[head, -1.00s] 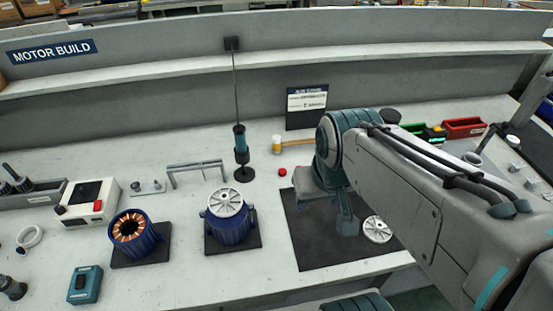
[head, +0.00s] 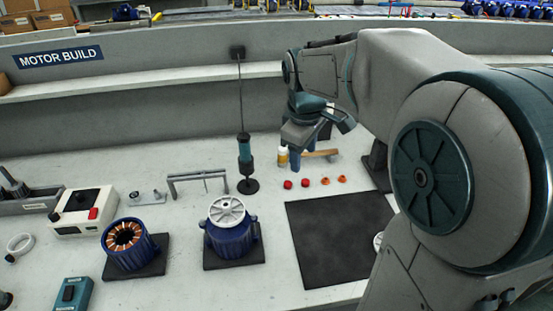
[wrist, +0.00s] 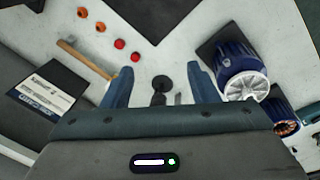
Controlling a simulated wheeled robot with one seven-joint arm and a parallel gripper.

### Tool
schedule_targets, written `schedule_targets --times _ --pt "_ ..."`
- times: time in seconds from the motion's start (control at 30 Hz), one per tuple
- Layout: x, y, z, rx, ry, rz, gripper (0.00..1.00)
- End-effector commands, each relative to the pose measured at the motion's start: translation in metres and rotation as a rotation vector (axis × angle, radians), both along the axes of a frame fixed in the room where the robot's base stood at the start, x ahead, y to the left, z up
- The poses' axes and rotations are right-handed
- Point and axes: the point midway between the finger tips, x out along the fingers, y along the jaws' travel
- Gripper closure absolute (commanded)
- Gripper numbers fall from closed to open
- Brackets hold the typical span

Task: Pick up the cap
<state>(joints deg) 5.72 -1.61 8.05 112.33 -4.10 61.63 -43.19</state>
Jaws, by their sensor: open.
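Two small round red caps, one (head: 288,184) left of the other (head: 305,183), lie on the bench behind the black mat; I cannot tell which cap is meant. They also show in the wrist view, one (wrist: 119,44) beside the other (wrist: 135,57). A spoked silver end cap (head: 378,240) on the mat is mostly hidden by my arm. Another spoked end cap (head: 227,211) sits on a blue motor (head: 230,240). My gripper (wrist: 160,85) is open and empty, raised above the bench near the hammer, its fingers apart from the red caps.
Two orange rings (head: 333,180) lie right of the red caps. A hammer (head: 318,154) lies behind them. A hanging driver (head: 245,160) stands left, beside a grey bracket frame (head: 200,178). A blue stator (head: 130,247) stands further left. The black mat (head: 330,240) is mostly clear.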

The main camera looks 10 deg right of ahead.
Motion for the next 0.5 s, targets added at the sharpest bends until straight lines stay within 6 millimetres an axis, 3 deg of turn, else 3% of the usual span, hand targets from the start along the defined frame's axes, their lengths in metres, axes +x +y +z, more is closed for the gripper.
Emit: schedule_targets --times 0.03,0.3,0.5 --pt "0.019 0.0 -0.015 -0.007 0.022 0.07 0.46" --pt "0.107 -0.004 -0.067 -0.021 0.111 0.487 0.46" --pt "0.15 -0.01 -0.103 -0.006 0.146 0.715 0.46"
